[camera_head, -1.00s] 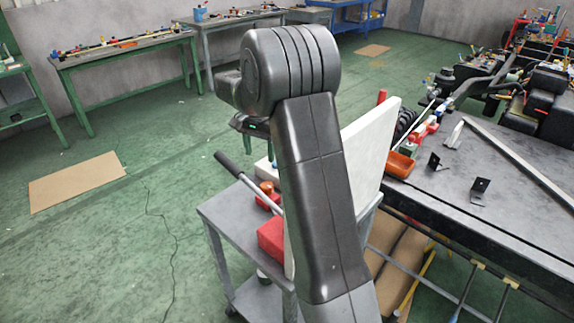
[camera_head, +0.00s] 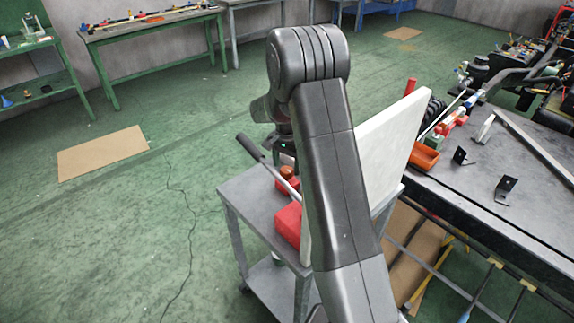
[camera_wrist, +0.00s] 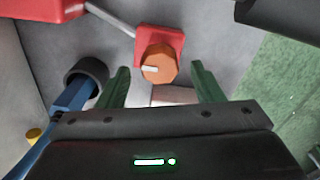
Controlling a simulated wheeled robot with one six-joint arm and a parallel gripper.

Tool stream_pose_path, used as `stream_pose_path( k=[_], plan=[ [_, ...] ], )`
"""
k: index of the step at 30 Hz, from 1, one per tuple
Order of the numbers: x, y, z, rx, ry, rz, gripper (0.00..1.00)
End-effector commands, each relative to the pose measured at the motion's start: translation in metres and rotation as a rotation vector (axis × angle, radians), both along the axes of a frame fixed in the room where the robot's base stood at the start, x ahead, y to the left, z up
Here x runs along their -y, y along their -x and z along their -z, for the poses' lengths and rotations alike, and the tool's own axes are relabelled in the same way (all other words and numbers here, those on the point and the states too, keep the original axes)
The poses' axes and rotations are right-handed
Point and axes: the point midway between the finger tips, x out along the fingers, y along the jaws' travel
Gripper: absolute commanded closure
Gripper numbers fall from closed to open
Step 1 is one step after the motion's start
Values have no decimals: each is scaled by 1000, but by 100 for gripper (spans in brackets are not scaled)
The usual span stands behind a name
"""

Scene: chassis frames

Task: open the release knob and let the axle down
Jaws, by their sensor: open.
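The orange release knob (camera_wrist: 159,64), with a pale mark on its face, sits on a small red block (camera_wrist: 165,38) in the wrist view. In the head view the knob (camera_head: 289,172) is on the cart, partly behind my arm. My gripper (camera_wrist: 160,86) is open and empty. Its green fingers point at the knob, one to each side, and I see no contact. A long lever with a black grip (camera_head: 250,147) rises beside the knob. A larger red block (camera_head: 289,223) stands on the cart, partly hidden by my arm. I cannot identify the axle.
The grey cart (camera_head: 240,188) carries a pale upright panel (camera_head: 396,131) close to my arm. A dark workbench (camera_head: 480,190) with brackets and an orange bin (camera_head: 424,157) stands at right. In the wrist view a blue part (camera_wrist: 68,104) lies left of my fingers. Green floor is free at left.

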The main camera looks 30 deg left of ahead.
Motion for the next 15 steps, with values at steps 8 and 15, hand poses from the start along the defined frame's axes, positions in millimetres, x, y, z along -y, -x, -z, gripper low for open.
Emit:
stream_pose_path(
  k=[8, 15],
  plan=[
    [0, 0, 12, 0, 0, 0, 40],
    [0, 0, 12, 0, 0, 0, 53]
  ],
)
